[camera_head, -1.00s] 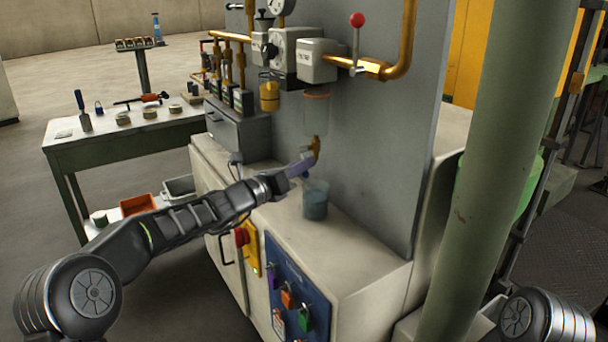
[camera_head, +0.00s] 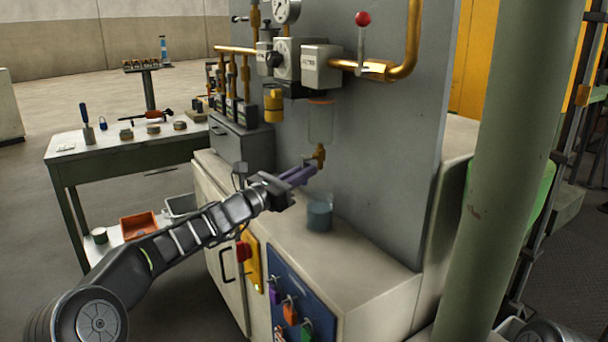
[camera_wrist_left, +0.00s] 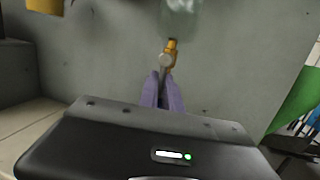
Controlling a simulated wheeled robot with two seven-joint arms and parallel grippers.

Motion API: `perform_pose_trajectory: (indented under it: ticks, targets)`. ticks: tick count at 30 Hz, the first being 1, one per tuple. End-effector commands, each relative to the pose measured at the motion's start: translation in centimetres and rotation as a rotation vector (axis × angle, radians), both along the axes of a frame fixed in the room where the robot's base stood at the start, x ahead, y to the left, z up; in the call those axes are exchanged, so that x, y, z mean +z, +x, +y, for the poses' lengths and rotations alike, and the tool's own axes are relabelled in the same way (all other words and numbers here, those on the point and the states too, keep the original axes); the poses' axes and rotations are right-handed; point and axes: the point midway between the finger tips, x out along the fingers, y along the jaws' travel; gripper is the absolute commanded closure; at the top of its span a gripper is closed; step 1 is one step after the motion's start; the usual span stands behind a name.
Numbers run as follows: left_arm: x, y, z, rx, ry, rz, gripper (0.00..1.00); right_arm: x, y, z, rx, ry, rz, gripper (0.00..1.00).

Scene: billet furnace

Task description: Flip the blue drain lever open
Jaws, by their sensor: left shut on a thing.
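The brass drain valve (camera_head: 319,157) hangs under a clear bowl (camera_head: 321,122) on the grey panel. It also shows in the left wrist view (camera_wrist_left: 171,47). My left gripper (camera_head: 308,170) reaches the valve from the left. In the left wrist view its purple fingers (camera_wrist_left: 162,88) are shut on a thin lever that runs from the valve's round hub (camera_wrist_left: 166,61). The fingers hide most of the lever, and its blue colour cannot be made out. My right gripper is out of view.
A clear cup of bluish liquid (camera_head: 320,213) stands on the cabinet top (camera_head: 345,262) below the valve. A red-knobbed lever (camera_head: 362,20) is above. A green column (camera_head: 495,170) stands at the right.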

Motion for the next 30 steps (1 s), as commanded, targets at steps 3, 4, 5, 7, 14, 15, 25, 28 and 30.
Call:
perform_pose_trajectory:
  ticks: [3,4,5,7,14,15,25,28,30]
  targets:
    - [0.0,0.1,0.1,0.003,0.002,-0.001,1.00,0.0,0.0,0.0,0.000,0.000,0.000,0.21]
    - [0.0,0.1,0.1,0.003,0.002,-0.001,1.00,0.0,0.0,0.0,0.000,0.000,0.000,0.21]
    - [0.0,0.1,0.1,0.003,0.002,-0.001,0.89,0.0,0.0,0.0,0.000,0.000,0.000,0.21]
    - [0.0,0.1,0.1,0.003,0.002,0.000,0.84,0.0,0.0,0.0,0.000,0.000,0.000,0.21]
    - [0.0,0.0,0.1,0.002,0.000,0.000,0.70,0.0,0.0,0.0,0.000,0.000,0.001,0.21]
    - [0.0,0.0,0.1,0.002,0.000,0.000,0.70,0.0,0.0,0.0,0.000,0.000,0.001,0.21]
    - [-0.1,-0.8,0.9,0.002,0.000,0.000,0.70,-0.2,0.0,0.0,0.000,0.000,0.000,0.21]
    - [-0.4,-1.8,1.8,0.003,0.000,0.000,0.70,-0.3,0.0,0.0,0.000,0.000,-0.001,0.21]
    - [-0.5,-2.6,2.7,0.004,0.000,0.001,0.70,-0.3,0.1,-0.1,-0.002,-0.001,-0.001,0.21]
